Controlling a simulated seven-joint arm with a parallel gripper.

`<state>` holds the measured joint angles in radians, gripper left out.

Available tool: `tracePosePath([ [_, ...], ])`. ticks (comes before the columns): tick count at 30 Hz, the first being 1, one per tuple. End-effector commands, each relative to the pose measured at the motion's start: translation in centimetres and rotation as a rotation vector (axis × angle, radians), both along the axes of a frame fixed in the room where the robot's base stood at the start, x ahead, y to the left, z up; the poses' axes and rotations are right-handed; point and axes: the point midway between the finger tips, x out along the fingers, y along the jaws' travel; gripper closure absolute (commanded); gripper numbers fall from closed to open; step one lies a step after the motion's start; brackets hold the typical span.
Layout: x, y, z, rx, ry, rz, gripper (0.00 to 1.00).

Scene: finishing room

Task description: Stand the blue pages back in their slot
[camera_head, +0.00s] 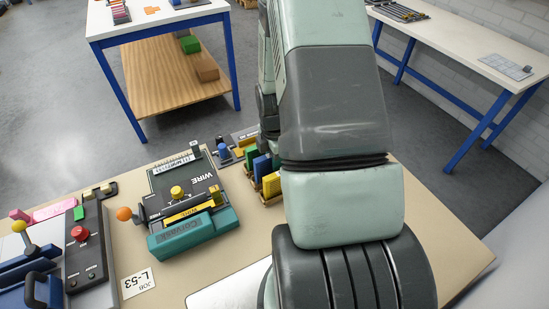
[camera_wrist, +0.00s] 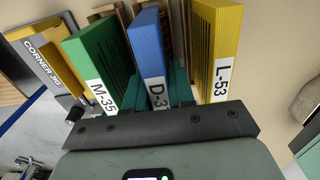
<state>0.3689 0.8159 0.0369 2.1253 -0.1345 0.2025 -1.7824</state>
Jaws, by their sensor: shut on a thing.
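The blue pages (camera_wrist: 147,45), with a white label starting "D-3", stand between the green block (camera_wrist: 98,60) labelled M-35 and the yellow block (camera_wrist: 216,45) labelled L-53 in the wrist view. My gripper (camera_wrist: 166,92) is shut on the blue pages, its dark green fingers near the label end. Wooden slot dividers (camera_wrist: 181,30) show beyond them. In the head view the blue pages (camera_head: 262,167) stand at the wooden rack (camera_head: 267,197), partly hidden by my arm, which also hides my gripper. I cannot tell how deep the blue pages sit in their slot.
Left of the rack in the head view are a black WIRE board (camera_head: 185,180) and a teal block (camera_head: 194,234). A grey panel with a red button (camera_head: 80,233) stands farther left. In the wrist view a yellow and grey "CORNER" box (camera_wrist: 45,60) is close beside the green block.

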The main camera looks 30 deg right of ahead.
Motion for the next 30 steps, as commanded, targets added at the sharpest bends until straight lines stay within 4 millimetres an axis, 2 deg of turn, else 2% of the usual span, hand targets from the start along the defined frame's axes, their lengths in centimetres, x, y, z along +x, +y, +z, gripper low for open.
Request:
tracePosePath([
  [19, 0.0, 0.0, -1.3, -0.001, 0.000, 0.001, 1.00],
  [20, 0.1, 0.0, -1.3, -0.001, -0.001, 0.001, 0.74],
  [21, 0.1, 0.0, -1.2, -0.001, -0.001, 0.001, 0.67],
  [30, 0.0, 0.0, -1.2, 0.000, -0.001, 0.000, 0.66],
])
